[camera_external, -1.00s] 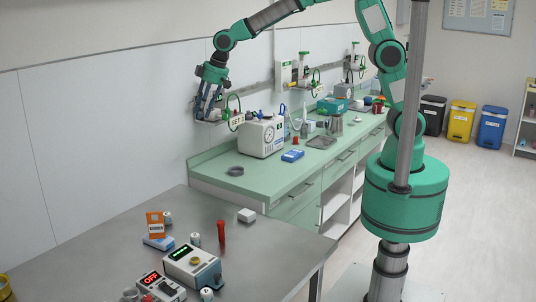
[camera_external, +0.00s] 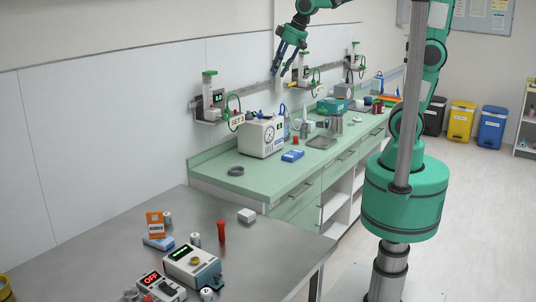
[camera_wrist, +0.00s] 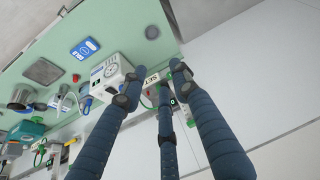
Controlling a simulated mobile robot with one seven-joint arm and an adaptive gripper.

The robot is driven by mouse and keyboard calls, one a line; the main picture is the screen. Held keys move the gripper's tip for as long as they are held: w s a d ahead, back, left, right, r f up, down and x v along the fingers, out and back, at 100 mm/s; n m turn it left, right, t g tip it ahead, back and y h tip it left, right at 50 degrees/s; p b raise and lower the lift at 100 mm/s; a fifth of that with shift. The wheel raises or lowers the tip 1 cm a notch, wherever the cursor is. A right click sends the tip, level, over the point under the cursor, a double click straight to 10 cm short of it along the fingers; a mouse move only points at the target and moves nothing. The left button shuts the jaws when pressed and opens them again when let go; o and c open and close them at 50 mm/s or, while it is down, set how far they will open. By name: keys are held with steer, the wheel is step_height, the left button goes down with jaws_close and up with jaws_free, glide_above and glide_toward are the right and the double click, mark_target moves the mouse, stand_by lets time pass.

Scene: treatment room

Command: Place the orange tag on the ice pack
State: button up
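An orange tag (camera_external: 154,223) with a white label stands upright at the left of the steel table. Its foot meets a blue-and-white block (camera_external: 159,242); I cannot tell whether it rests on it or just behind it. A flat blue pack (camera_external: 293,155) with a white label lies on the green counter and also shows in the wrist view (camera_wrist: 85,48). I cannot tell which blue item is the ice pack. My gripper (camera_external: 280,69) is high near the wall, above the counter and far from the tag. In the wrist view its dark blue fingers (camera_wrist: 155,90) are spread and empty.
Wall units (camera_external: 211,97) line the rail. Steel table (camera_external: 275,255) holds a red tube (camera_external: 221,231), white box (camera_external: 246,215) and display devices (camera_external: 192,266); its right side is clear.

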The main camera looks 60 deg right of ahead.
steer(key=s+d+f+m, duration=0.1)
steer(key=s+d, duration=0.5)
steer(key=s, duration=0.4)
steer(key=s+d+f+m+h, duration=0.1)
steer(key=s+d+m, duration=0.1)
steer(key=s+d, duration=0.5)
steer(key=s, duration=0.4)
steer(key=shift+d+f+t, duration=0.3)
steer(key=shift+t, duration=0.1)
step_height(320, 180, down, 7)
steer(key=b, duration=0.6)
steer(key=shift+b, duration=0.4)
